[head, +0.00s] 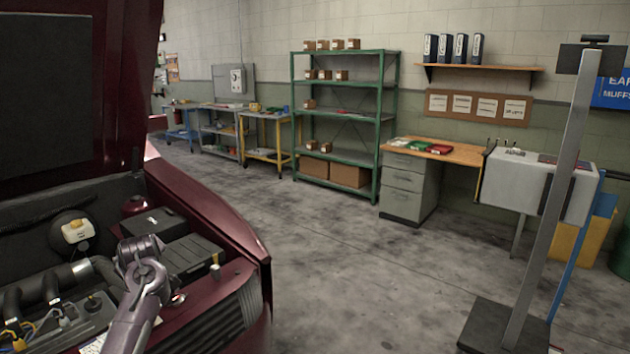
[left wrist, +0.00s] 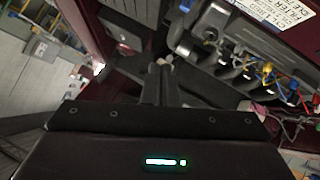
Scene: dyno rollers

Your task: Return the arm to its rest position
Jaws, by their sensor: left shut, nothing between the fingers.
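My left arm (head: 146,285) reaches from the bottom edge of the head view over the open engine bay of a dark red car (head: 205,215). Its gripper cannot be made out there. In the left wrist view, my left gripper (left wrist: 164,66) points into the engine bay with its fingers together and nothing between them. Whether the fingertips touch anything below cannot be told. My right arm and gripper are in neither view.
The bay holds black boxes (head: 190,256), a reservoir with a yellowish cap (head: 77,231), and hoses and coloured wires close to my left arm. The raised hood (head: 115,90) stands at left. A grey post (head: 553,190) on a dark base stands at right. The middle floor is clear.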

